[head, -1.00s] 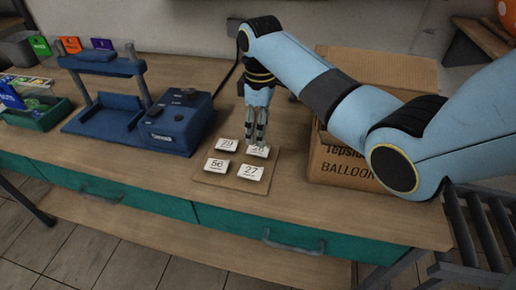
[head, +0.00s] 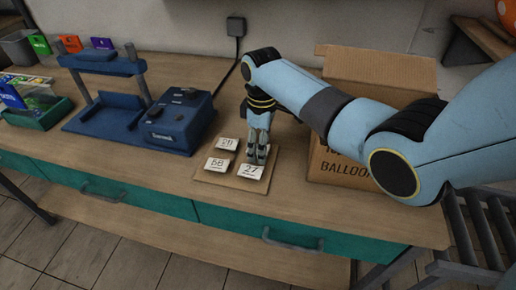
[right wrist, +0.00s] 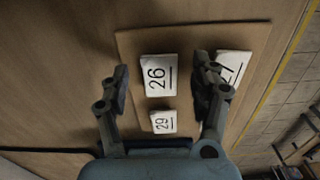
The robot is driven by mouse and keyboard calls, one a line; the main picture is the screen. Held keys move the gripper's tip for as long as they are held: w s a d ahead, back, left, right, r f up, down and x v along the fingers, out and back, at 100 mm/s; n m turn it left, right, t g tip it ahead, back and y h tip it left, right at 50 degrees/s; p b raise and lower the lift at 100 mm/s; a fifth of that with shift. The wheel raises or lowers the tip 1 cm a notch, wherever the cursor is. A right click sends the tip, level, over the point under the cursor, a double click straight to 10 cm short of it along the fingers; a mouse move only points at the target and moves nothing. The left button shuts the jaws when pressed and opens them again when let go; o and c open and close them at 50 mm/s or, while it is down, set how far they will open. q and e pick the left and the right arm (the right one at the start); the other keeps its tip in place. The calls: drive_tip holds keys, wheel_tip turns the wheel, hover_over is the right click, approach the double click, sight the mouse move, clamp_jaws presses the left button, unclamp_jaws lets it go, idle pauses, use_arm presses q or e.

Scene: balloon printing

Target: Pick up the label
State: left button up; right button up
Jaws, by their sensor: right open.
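Small white number labels lie on a thin brown board (head: 206,178) on the table. In the head view I see label 29 (head: 227,144), one that looks like 56 or 26 (head: 214,165) and label 27 (head: 246,172). My right gripper (head: 257,161) points down at the board's right side, beside label 27, and partly hides it. In the right wrist view its fingers are apart, with label 26 (right wrist: 158,76) and label 29 (right wrist: 163,122) showing between them. The right-hand finger overlaps label 27 (right wrist: 234,66). Label 28 is hidden now. My left gripper is not in view.
A blue machine (head: 172,125) with knobs and a frame stands left of the board. A cardboard box (head: 340,168) marked BALLOON stands to the right. A green tray (head: 40,117) with packets sits at far left. Bare tabletop lies in front of the board.

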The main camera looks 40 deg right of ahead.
drive_tip(key=shift+f, duration=0.15)
drive_tip(key=c, duration=0.8)
